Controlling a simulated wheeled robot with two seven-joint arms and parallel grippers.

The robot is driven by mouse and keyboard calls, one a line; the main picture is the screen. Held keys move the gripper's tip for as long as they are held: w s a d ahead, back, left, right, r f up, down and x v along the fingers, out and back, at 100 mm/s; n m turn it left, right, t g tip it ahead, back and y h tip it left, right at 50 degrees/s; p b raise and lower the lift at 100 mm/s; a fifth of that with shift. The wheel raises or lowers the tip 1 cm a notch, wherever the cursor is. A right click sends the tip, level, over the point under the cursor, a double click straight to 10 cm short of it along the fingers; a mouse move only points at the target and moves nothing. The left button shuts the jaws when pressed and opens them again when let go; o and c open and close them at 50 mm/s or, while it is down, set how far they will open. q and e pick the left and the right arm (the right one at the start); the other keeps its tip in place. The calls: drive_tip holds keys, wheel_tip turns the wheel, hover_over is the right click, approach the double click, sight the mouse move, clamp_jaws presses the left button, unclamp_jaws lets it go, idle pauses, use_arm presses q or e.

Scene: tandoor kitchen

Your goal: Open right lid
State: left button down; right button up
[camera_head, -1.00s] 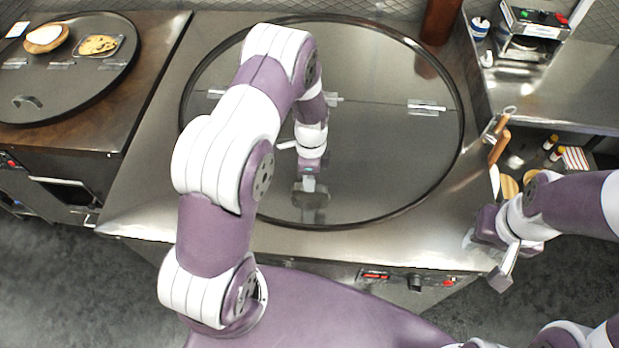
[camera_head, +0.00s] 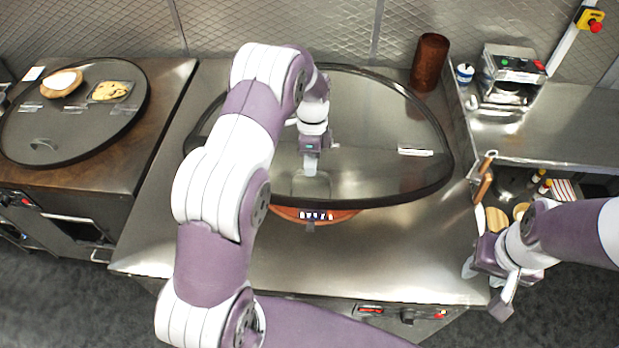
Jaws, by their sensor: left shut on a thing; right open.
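The right lid (camera_head: 375,170) is a large round dark metal disc with a black rim, on the steel counter in the middle. Its front edge is tilted up, and a strip of the orange opening (camera_head: 290,213) shows beneath it. My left gripper (camera_head: 310,170) is at the front half of the lid, shut on its handle, which is mostly hidden by the gripper. My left arm covers the lid's left part. My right gripper (camera_head: 508,290) is open and empty beside the counter's front right corner, apart from the lid.
The left lid (camera_head: 45,135) lies flat on the left counter, with a bowl (camera_head: 62,83) and a food tray (camera_head: 110,91) on it. A brown cylinder (camera_head: 429,62) stands behind the right lid. A steel appliance (camera_head: 511,75) is at the back right. The counter's front strip is clear.

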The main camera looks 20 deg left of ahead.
use_arm(q)
drive_tip(key=w+r+p, duration=0.1)
drive_tip(key=w+a+r+p, duration=0.1)
drive_tip(key=p, duration=0.1)
drive_tip(key=shift+w+r, duration=0.3)
drive_tip(key=shift+w, duration=0.05)
use_arm(e)
wheel_tip(320, 180, up, 5)
drive_tip(key=shift+s+f, duration=0.15)
use_arm(q)
drive_tip(key=shift+d, duration=0.1)
